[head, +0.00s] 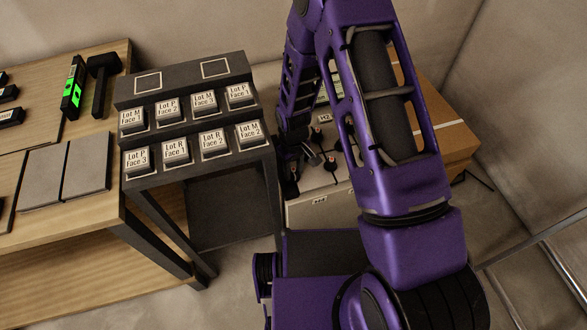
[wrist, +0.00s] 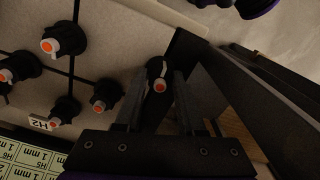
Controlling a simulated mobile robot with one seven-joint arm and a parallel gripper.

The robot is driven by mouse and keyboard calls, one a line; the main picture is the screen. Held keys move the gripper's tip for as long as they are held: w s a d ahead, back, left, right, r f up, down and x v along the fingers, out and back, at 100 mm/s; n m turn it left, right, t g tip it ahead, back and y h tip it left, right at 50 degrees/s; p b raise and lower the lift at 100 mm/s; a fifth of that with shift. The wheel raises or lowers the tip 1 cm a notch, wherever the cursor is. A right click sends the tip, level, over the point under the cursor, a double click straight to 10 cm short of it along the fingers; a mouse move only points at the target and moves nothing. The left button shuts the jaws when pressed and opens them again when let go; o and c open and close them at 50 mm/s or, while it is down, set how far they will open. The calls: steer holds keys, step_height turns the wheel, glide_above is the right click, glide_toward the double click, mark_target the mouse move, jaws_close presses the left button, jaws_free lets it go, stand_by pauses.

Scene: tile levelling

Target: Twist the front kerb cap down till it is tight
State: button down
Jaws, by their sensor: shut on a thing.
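The front kerb cap (wrist: 160,82) is a black knob with a white pointer and an orange centre, in the wrist view. It stands near the edge of the pale tiled surface (wrist: 112,62). My gripper (wrist: 157,98) has one dark finger on each side of it and is shut on it. How far down the cap sits cannot be told. Several similar caps stand along the dark joints, one at the upper left (wrist: 62,42) and one just left of my gripper (wrist: 106,94). In the head view my purple arm hides much of the tiled surface (head: 310,212).
A dark stepped rack (head: 185,95) with several labelled lot blocks stands left of the tiles. A wooden table (head: 40,225) holds grey tiles (head: 87,165), a black mallet (head: 103,82) and a green-lit device (head: 73,88). A cardboard box (head: 448,135) is at the right.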

steer(key=m, duration=0.4)
steer(key=shift+m, duration=2.9)
steer(key=c, duration=0.5)
jaws_free()
step_height(320, 180, up, 18)
steer(key=p, duration=0.3)
steer(key=shift+f, duration=0.25)
